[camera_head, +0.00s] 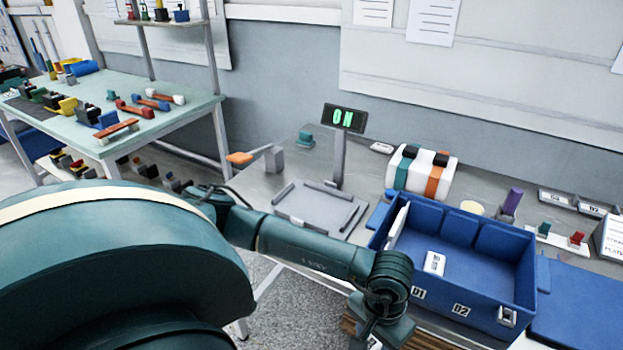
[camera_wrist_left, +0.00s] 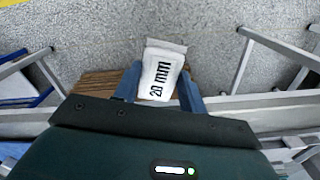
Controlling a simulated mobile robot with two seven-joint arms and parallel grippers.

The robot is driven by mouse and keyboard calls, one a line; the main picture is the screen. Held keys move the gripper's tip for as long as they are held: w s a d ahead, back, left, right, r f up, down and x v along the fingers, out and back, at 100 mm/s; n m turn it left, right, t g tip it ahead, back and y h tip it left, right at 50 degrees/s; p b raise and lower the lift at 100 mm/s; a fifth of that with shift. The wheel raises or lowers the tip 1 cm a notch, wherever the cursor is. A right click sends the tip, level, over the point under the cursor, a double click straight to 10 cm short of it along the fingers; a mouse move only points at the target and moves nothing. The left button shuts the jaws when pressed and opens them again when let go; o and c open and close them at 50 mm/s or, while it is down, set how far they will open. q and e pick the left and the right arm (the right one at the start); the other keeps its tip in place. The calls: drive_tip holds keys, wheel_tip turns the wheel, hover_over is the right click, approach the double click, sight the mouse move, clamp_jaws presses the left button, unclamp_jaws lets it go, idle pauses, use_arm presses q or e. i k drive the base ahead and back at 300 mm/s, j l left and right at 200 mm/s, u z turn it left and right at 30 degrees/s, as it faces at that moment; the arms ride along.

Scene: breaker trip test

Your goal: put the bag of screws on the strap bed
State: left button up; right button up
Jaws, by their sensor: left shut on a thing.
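A white bag labelled "20 mm" (camera_wrist_left: 161,74), which I take as the bag of screws, is between the blue fingers of my left gripper (camera_wrist_left: 160,90) in the left wrist view. The gripper is shut on it, above the floor and a brown wooden surface. In the head view my left arm reaches to the front of the blue crate, and its wrist hides the fingers. A white cushion-like block with teal and orange straps (camera_head: 414,172) lies on the grey bench behind the crate. I cannot tell for sure whether this is the strap bed. My right gripper is not in view.
The blue crate (camera_head: 526,275) holds a small white labelled packet (camera_head: 434,263). A grey plate with raised rails (camera_head: 312,207) lies left of it. A green-topped table (camera_head: 180,105) with tools stands at left.

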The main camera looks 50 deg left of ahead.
sight(315, 208)
drive_tip(key=k+j+z, duration=0.1)
drive_tip(key=j, duration=0.35)
drive_tip(key=k+j+z, duration=0.15)
drive_tip(key=j, duration=0.3)
drive_tip(key=k+j+z, duration=0.1)
drive_tip(key=j, duration=0.35)
drive_tip(key=k+j+z, duration=0.15)
drive_tip(key=j, duration=0.3)
drive_tip(key=k+j+z, duration=0.1)
drive_tip(key=k+j, duration=0.15)
drive_tip(key=j, duration=0.15)
drive_tip(key=k+j+z, duration=0.15)
drive_tip(key=j, duration=0.25)
drive_tip(key=k+j+z, duration=0.1)
drive_tip(key=j, duration=0.25)
drive_tip(key=k+j+z, duration=0.15)
drive_tip(key=j, duration=0.15)
drive_tip(key=i, duration=0.75)
